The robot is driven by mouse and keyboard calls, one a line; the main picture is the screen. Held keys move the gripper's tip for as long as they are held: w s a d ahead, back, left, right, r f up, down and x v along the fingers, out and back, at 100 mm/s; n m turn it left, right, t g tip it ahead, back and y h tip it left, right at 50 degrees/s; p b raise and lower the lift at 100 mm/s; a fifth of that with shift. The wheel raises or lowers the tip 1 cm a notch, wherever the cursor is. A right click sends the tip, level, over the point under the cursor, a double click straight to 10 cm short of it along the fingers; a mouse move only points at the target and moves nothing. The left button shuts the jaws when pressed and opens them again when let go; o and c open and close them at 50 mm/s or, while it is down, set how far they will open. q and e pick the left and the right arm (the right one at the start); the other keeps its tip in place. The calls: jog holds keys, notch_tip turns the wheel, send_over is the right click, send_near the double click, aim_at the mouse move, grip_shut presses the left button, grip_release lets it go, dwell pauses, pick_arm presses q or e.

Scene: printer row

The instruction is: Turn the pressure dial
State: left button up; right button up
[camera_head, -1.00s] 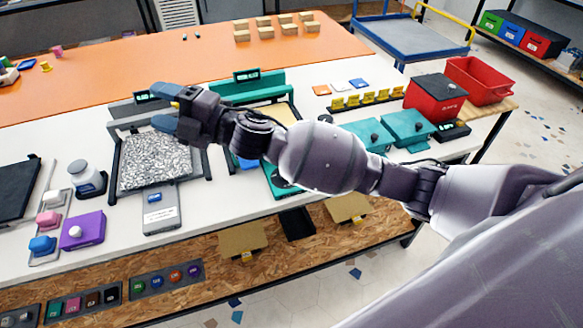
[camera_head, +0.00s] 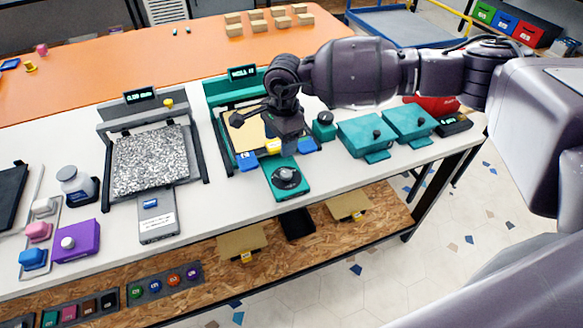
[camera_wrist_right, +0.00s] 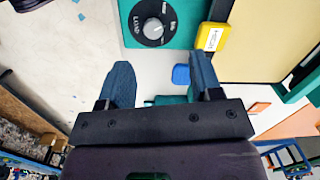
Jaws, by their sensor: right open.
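The dial (camera_head: 286,177) is a round black knob on a teal block at the front of the teal-framed press. In the right wrist view the dial (camera_wrist_right: 153,29) sits on its teal plate, beyond the fingertips, with white lettering beside it. My right gripper (camera_head: 290,146) points down just behind the dial and hides part of the press bed. In the right wrist view its two blue-grey fingers (camera_wrist_right: 162,78) are apart with nothing held between them. They are not on the dial. My left gripper is not in view.
A yellow tab (camera_wrist_right: 212,37) lies beside the dial in the wrist view. A grey-framed press (camera_head: 152,165) stands to the left, and teal boxes (camera_head: 365,137) to the right. The purple box (camera_head: 77,242) is at the front left. An orange table (camera_head: 150,65) is behind.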

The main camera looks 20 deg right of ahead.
aim_at(286, 173)
jog(key=shift+n+h, duration=0.4)
jog(key=shift+n, duration=0.2)
jog(key=f, duration=0.6)
jog(key=d+f, duration=0.1)
jog(key=f, duration=0.2)
jog(key=shift+s, duration=0.3)
jog(key=shift+f+b, duration=0.3)
jog(key=shift+f, duration=0.6)
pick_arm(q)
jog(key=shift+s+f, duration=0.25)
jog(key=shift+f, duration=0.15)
pick_arm(e)
jog(key=shift+c, duration=0.5)
jog(key=c, duration=0.8)
